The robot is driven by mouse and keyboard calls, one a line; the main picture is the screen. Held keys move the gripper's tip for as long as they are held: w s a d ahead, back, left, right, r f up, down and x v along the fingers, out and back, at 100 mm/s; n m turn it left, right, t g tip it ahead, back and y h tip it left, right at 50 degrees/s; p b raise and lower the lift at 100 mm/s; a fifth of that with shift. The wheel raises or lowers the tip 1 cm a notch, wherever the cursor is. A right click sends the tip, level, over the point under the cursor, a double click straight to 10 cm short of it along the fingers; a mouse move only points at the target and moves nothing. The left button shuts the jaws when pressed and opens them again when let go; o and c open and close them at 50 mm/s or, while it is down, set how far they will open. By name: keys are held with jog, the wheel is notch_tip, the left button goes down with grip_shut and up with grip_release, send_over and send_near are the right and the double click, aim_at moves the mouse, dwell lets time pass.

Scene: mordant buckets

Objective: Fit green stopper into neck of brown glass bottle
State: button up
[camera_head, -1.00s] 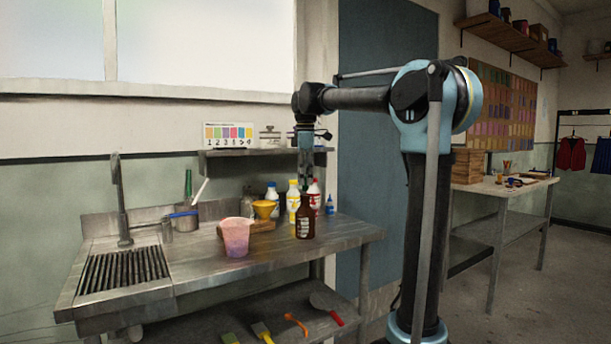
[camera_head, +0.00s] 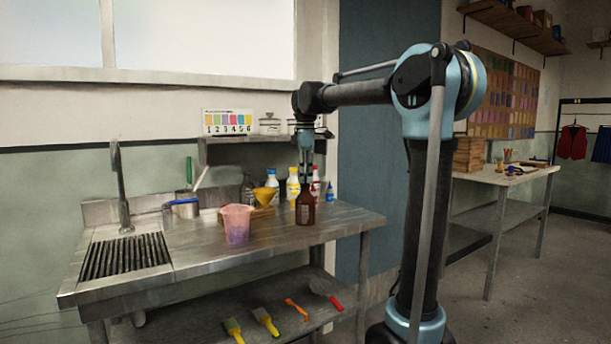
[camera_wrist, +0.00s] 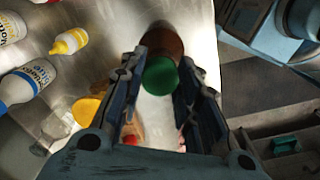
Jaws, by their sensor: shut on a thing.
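The brown glass bottle (camera_head: 305,210) stands upright near the right end of the steel counter. My gripper (camera_head: 305,182) points down right above its top in the head view. In the wrist view, the green stopper (camera_wrist: 160,75) sits between my two fingers (camera_wrist: 158,80), which are shut on it. Beyond the stopper shows the brown bottle (camera_wrist: 164,42), partly covered by it. The bottle's neck opening is hidden, so I cannot tell whether the stopper is above the neck or in it.
A pink translucent beaker (camera_head: 236,224) and a yellow funnel (camera_head: 265,196) stand left of the bottle. White bottles (camera_head: 271,178) with coloured labels stand behind it. A wall shelf (camera_head: 262,150) is close behind my gripper. Counter front and right of the bottle is clear.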

jog(key=o, duration=0.9)
notch_tip(320, 180, up, 12)
dwell(0.4)
